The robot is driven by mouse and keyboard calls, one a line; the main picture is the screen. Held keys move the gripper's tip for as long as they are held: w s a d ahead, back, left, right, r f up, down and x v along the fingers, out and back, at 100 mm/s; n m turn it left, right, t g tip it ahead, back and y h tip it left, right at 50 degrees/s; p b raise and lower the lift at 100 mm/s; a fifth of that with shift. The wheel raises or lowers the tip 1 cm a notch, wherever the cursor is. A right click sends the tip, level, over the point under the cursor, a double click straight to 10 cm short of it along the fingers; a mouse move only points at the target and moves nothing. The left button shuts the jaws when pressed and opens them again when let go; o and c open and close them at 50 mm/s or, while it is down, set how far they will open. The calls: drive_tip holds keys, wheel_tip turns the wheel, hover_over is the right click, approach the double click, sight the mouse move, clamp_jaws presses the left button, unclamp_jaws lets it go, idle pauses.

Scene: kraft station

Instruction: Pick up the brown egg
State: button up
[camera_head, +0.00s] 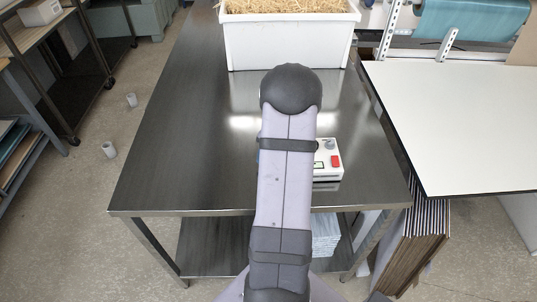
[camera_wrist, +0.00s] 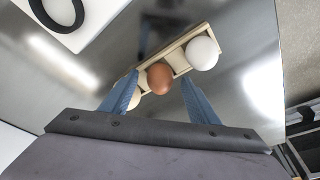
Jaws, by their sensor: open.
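The brown egg (camera_wrist: 159,78) sits in a narrow wooden holder (camera_wrist: 180,60) on the steel table in the wrist view. A white egg (camera_wrist: 202,53) is beside it to the right in the same holder. A paler egg (camera_wrist: 135,98) on its left is partly hidden behind a finger. My gripper (camera_wrist: 166,93) is open, with its two blue fingers on either side of the brown egg in the picture. I cannot tell how far the fingertips are from the egg. In the head view my arm hides the eggs and the gripper.
A white bin of straw (camera_head: 288,42) stands at the table's far end. A white control box (camera_head: 328,160) with a red button is right of my arm. The steel table (camera_head: 190,130) is clear on the left. A white-topped table (camera_head: 460,120) adjoins on the right.

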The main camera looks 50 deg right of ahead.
drive_tip(key=c, duration=0.9)
drive_tip(key=shift+r, duration=0.15)
wheel_tip(320, 180, up, 9)
drive_tip(key=b, duration=0.3)
drive_tip(key=shift+s+d+r+p, duration=0.45)
drive_tip(key=shift+s+d+p, duration=1.05)
drive_tip(key=shift+d, duration=0.4)
drive_tip(key=shift+s+d+r+p, duration=0.4)
drive_tip(key=shift+s+d+p, duration=1.05)
drive_tip(key=shift+d, duration=0.45)
drive_tip(key=shift+s+d+r+p, duration=0.45)
drive_tip(key=shift+s+d+p, duration=1.05)
drive_tip(key=shift+d, duration=0.4)
